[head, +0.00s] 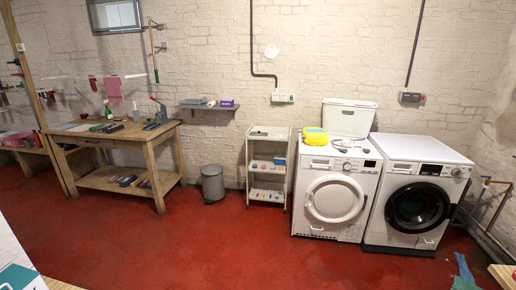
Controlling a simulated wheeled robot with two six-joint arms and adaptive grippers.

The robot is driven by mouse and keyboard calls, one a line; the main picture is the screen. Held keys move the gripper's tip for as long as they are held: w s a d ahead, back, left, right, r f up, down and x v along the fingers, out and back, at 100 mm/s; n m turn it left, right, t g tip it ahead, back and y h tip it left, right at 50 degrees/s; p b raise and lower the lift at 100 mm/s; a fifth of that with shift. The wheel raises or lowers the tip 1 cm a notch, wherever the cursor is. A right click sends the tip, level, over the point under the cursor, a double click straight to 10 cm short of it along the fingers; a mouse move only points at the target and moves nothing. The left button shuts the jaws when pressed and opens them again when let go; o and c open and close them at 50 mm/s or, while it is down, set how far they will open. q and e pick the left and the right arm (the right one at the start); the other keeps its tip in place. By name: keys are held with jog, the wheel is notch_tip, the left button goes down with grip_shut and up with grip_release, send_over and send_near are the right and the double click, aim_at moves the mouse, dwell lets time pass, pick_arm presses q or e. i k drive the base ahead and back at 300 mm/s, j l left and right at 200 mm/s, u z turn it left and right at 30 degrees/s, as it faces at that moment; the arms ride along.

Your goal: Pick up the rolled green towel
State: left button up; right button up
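I cannot make out a rolled green towel for certain in the head view. A flat blue-green piece (463,271) lies on the red floor at the lower right; I cannot tell whether it is cloth. A teal-green patch (17,277) shows on a white object at the lower left corner, cut off by the picture edge. Neither of my grippers is in view.
A wooden workbench (118,134) with tools stands at left. A grey bin (213,184), a white shelf cart (267,165) and two white machines, a left one (334,199) and a right one (417,205), line the wall. The middle red floor (240,245) is clear.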

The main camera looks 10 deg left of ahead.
aim_at(96, 128)
jog(key=i+u, duration=0.15)
jog(key=i, duration=0.35)
jog(key=i+l+u, duration=0.15)
jog(key=i, duration=0.4)
jog(key=i+l+u, duration=0.1)
jog(key=i, duration=0.4)
jog(key=i+l+u, duration=0.15)
jog(key=i, duration=0.4)
jog(key=i+j+u, duration=0.15)
jog(key=u, duration=0.25)
jog(key=i+u, duration=0.9)
jog(key=u, duration=0.25)
jog(key=i+j, duration=0.1)
jog(key=i, duration=0.7)
jog(key=i+j, duration=0.1)
jog(key=i, duration=0.7)
jog(key=i+j+z, duration=0.15)
jog(key=i, duration=0.5)
jog(key=i+j+z, duration=0.15)
jog(key=i+j, duration=0.25)
jog(key=i, duration=0.2)
jog(key=i+j+z, duration=0.15)
jog(key=i+j, duration=0.25)
jog(key=i, duration=0.25)
jog(key=i+j+z, duration=0.15)
jog(key=i+j, duration=0.3)
jog(key=i, duration=0.15)
